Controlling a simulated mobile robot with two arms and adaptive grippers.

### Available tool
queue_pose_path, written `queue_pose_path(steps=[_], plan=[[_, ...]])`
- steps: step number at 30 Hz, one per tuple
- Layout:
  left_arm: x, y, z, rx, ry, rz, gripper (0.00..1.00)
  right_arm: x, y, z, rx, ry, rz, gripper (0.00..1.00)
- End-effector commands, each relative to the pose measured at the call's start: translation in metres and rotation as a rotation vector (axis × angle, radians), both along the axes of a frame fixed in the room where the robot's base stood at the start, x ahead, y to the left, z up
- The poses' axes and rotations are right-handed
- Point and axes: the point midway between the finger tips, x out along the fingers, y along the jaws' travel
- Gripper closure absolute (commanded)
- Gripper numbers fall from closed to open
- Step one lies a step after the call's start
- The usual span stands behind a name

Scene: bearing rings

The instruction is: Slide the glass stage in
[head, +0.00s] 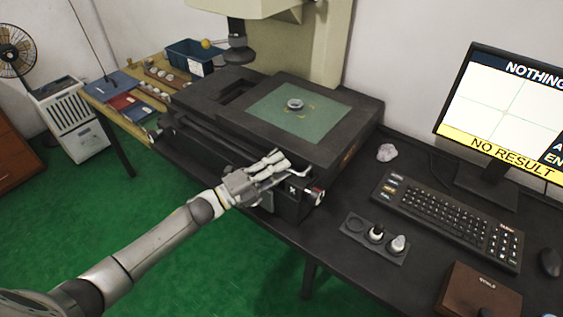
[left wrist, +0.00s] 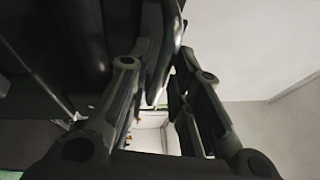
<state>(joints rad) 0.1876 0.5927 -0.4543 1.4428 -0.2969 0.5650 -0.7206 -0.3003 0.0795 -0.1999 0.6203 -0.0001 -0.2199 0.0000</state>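The glass stage (head: 325,120) is a green, see-through plate set in the dark top of the measuring machine. A small metal ring (head: 295,104) lies on it. My left gripper (head: 280,168) is at the front side of the machine's dark base, below and in front of the plate. In the left wrist view its fingers (left wrist: 167,85) lean towards each other beside a dark curved bar (left wrist: 165,45). I cannot tell whether they grip the bar or only stand around it. My right gripper is not in view.
A holder with knobs (head: 365,245), a keyboard (head: 450,220) and a monitor reading "NO RESULT" (head: 505,115) stand on the right. A blue bin (head: 190,55) and small parts stand behind left. Green floor in front is free.

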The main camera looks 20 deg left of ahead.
Motion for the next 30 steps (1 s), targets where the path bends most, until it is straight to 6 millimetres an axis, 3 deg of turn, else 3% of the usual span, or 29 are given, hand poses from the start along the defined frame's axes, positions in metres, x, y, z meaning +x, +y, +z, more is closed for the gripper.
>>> queue_pose_path(steps=[13, 18, 30], plan=[[0.0080, -0.0080, 0.0017, 0.000, 0.000, -0.001, 0.80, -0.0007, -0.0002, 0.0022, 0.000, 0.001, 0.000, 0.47], [0.0078, -0.0079, 0.0017, 0.000, 0.000, -0.001, 1.00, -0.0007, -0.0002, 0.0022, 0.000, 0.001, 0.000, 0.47], [0.0081, -0.0067, 0.0010, 0.001, 0.001, -0.001, 1.00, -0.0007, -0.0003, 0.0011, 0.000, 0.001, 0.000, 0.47]])
